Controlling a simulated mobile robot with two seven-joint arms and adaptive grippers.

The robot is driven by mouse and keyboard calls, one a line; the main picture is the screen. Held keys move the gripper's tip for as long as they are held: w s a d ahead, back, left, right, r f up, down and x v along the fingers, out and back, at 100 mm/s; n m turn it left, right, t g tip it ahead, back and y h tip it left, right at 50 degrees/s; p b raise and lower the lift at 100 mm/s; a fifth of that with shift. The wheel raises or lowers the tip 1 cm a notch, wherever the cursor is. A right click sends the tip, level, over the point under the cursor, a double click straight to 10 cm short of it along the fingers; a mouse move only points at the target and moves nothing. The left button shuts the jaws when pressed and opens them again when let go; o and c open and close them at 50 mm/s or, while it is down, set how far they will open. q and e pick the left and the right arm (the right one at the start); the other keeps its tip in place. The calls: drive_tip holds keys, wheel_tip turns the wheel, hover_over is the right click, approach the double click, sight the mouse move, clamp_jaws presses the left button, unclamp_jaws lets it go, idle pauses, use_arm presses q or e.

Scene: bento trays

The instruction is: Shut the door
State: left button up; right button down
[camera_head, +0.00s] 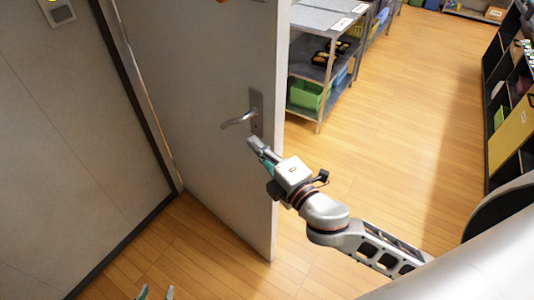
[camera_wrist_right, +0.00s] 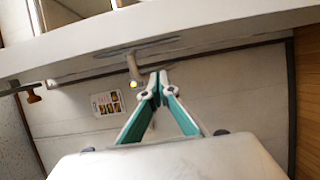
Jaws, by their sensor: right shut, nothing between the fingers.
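The grey door (camera_head: 195,85) stands open, swung away from the frame on its left. Its lever handle (camera_head: 240,117) sits near the free right edge. My right gripper (camera_head: 256,146) is shut and empty, with its tips just below the handle plate, close to the door face; I cannot tell whether they touch it. In the right wrist view the teal fingers (camera_wrist_right: 155,88) meet at the tips beside the handle (camera_wrist_right: 134,68), and the door (camera_wrist_right: 80,50) spans the upper part. My left gripper (camera_head: 156,292) shows only as two separated fingertips at the bottom edge; they are empty.
A grey wall (camera_head: 60,130) with a dark skirting stands at the left. A metal shelf (camera_head: 318,70) with a green bin (camera_head: 306,95) stands behind the door. A dark cabinet (camera_head: 512,110) is at the far right. The wooden floor (camera_head: 410,110) between them is clear.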

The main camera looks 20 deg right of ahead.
sight(264, 134)
drive_tip(key=shift+w+d, duration=1.5)
drive_tip(key=shift+w, duration=0.3)
drive_tip(key=shift+d, duration=0.1)
